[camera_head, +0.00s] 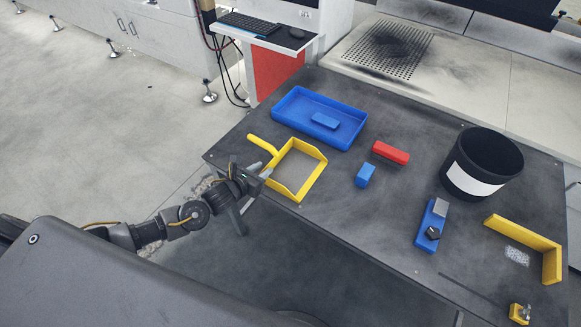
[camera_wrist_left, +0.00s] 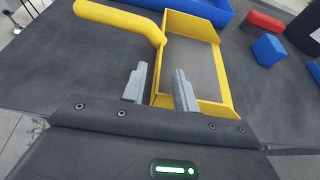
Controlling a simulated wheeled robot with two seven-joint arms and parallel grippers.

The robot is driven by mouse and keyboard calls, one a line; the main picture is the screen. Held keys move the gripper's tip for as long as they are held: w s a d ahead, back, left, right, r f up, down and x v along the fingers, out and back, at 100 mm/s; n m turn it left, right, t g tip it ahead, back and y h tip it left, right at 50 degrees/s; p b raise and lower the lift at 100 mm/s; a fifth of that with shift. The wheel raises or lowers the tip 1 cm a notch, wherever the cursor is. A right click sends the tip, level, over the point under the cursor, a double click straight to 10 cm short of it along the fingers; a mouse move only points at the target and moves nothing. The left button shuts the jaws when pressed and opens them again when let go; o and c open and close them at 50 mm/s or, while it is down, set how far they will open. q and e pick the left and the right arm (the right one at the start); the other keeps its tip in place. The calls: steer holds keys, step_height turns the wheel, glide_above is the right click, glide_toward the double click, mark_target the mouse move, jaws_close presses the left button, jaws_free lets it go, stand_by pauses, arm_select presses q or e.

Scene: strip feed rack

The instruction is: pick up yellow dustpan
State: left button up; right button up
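The yellow dustpan (camera_head: 312,158) lies on the dark table near its left edge, with a grey inner floor and a yellow handle pointing to the upper left. My left gripper (camera_head: 265,165) is at the dustpan's left side, close to the base of the handle. In the left wrist view the dustpan (camera_wrist_left: 213,45) lies just beyond the fingers, and its handle is at upper left. The left gripper (camera_wrist_left: 160,88) is open, its two grey fingers apart with the dustpan's corner edge showing between them. Contact cannot be told. My right gripper is not in view.
A blue tray (camera_head: 283,112) holding a blue block (camera_head: 325,121) lies behind the dustpan. A red block (camera_head: 391,153) and a blue block (camera_head: 365,175) lie to its right. A black bin (camera_head: 483,150), a blue tool (camera_head: 430,225) and a yellow angle piece (camera_head: 530,238) are farther right.

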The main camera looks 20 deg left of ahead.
mark_target(269, 164)
arm_select(q)
steer(key=x, duration=0.5)
steer(key=shift+a+p, duration=0.1)
steer(key=shift+p, duration=0.3)
steer(key=shift+s, duration=0.1)
jaws_close()
